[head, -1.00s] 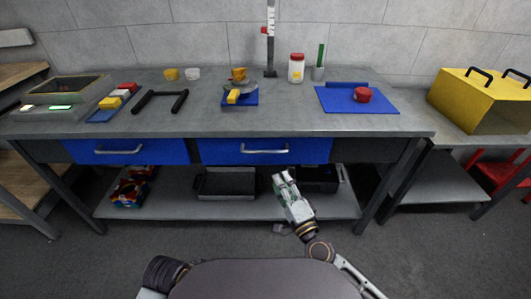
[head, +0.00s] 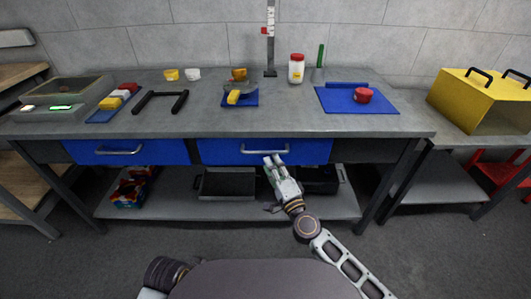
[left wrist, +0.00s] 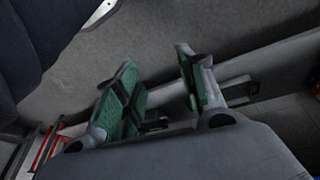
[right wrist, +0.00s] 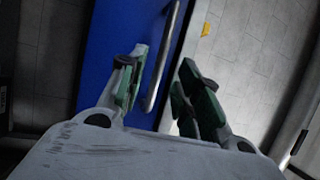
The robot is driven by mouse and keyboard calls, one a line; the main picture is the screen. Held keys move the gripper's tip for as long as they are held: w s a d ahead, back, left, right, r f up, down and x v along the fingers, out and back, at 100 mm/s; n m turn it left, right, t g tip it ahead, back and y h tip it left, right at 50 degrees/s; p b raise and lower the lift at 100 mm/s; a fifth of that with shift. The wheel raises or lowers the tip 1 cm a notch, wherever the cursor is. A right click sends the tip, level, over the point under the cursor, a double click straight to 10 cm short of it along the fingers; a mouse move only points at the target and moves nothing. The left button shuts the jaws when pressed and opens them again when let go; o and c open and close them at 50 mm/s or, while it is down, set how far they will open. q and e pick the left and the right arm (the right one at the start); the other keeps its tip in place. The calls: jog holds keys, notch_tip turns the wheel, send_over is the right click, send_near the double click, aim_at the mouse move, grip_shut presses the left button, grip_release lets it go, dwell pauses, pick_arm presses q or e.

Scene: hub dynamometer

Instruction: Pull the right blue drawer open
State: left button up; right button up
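The right blue drawer (head: 218,153) is in the bench front and looks closed in the head view. Its grey bar handle (head: 250,151) runs along the front. My right gripper (head: 273,160) is just in front of the handle's right part. In the right wrist view, the blue drawer front (right wrist: 105,50) and the handle (right wrist: 166,50) show. The open right gripper (right wrist: 160,85) has its fingers on either side of the handle's near end, with no clear contact. My left gripper (left wrist: 158,80) is open and empty in the left wrist view; the head view does not show it.
The left blue drawer (head: 85,152) is beside it, also closed. A lower shelf (head: 330,207) holds dark bins (head: 227,184). The grey benchtop (head: 300,120) carries a blue mat (head: 335,101) and several small items. Floor in front is clear.

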aim_at(266, 152)
jog(key=shift+b+x, duration=0.3)
jog(key=shift+x, duration=2.95)
jog(key=shift+c, duration=0.3)
grip_shut()
